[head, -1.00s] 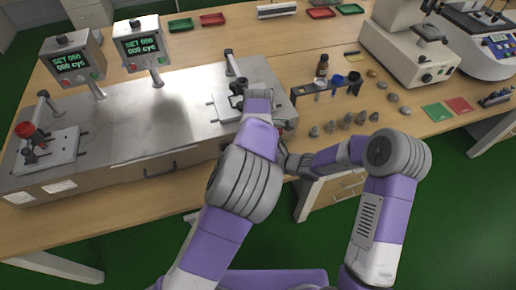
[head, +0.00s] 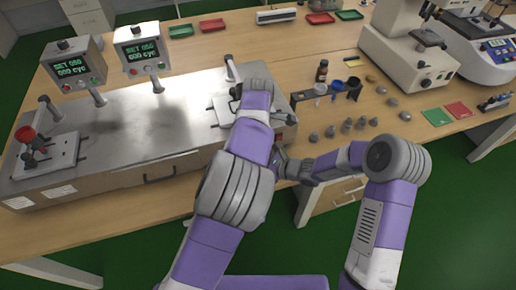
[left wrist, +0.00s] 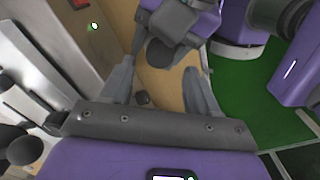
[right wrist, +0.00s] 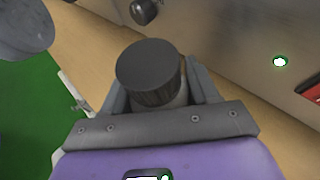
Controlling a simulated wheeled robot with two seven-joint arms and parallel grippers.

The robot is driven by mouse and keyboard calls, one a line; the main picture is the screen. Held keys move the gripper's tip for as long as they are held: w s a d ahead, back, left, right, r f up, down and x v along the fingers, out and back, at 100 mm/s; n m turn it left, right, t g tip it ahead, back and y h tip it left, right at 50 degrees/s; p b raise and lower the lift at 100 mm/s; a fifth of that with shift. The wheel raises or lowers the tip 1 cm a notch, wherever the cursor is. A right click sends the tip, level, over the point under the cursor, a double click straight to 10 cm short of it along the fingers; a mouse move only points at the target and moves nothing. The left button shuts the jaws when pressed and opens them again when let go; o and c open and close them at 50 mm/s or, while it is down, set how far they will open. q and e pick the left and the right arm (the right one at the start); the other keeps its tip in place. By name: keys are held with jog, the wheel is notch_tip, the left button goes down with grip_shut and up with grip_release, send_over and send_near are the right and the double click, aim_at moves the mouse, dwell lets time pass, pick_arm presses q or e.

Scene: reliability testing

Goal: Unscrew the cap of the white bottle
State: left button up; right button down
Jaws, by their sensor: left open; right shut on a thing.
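The bottle (right wrist: 178,98) is held upright between the fingers of my right gripper (right wrist: 165,100) in the right wrist view. Its ribbed black cap (right wrist: 147,66) is on top; most of the pale body is hidden. In the left wrist view the dark cap (left wrist: 160,54) is beside the right gripper, close to the tips of my left gripper (left wrist: 160,75). The left fingers are open, with no grip on the cap. In the head view my right gripper (head: 290,167) is at the bench's front edge; the left arm hides the bottle.
A metal test bench (head: 130,125) with two display boxes (head: 74,66) fills the left. A microscope (head: 405,60) is farther right. The bench's front wall is close to both grippers.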

pick_arm(q)
notch_tip(320, 180, up, 3)
jog(key=m, duration=0.2)
jog(key=shift+f+m, duration=0.1)
jog(key=shift+m, duration=0.3)
jog(key=shift+f, duration=3.9)
jog(key=c, duration=1)
jog(key=n, duration=0.3)
jog(key=shift+c, duration=0.4)
jog(key=o, duration=1.2)
jog(key=shift+c, duration=0.2)
jog(key=shift+r, duration=0.1)
